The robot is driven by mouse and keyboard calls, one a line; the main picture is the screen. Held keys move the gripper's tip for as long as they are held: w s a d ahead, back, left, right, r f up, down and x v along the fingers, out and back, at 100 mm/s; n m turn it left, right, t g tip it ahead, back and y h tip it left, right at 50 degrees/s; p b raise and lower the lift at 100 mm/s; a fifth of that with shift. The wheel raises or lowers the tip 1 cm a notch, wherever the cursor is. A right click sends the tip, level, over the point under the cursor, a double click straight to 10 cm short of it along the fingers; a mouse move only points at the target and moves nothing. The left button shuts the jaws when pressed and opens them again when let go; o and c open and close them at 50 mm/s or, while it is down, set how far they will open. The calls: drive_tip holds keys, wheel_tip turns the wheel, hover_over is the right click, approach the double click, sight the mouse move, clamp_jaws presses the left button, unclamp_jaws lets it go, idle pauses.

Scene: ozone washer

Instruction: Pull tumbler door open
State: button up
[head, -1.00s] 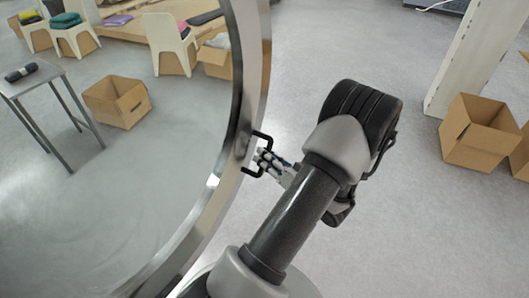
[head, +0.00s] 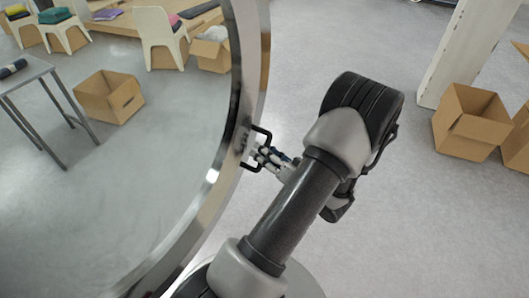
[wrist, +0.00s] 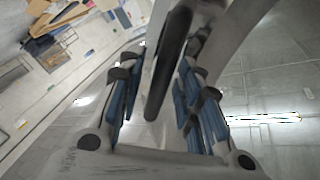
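The tumbler door is a large round glass door with a wide metal rim (head: 204,195), filling the left of the head view. A black bracket-shaped handle (head: 267,136) sits on the rim's right side. My gripper (head: 262,155) is at this handle, with its fingers reaching into the bracket. In the wrist view the dark handle bar (wrist: 169,65) stands between my two blue-padded fingers (wrist: 160,90). The fingers are apart, with a visible gap on the left of the bar. The bar is close to the right finger; I cannot tell whether they touch.
Through the glass I see a small grey table (head: 38,73), a cardboard box (head: 108,97) and white chairs (head: 161,38). At the right are a white post (head: 455,55) and an open cardboard box (head: 471,122). The floor between door and boxes is clear.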

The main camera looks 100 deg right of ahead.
drive_tip(key=shift+a, duration=0.1)
drive_tip(key=v, duration=1.2)
drive_tip(key=shift+w, duration=0.1)
idle(0.3)
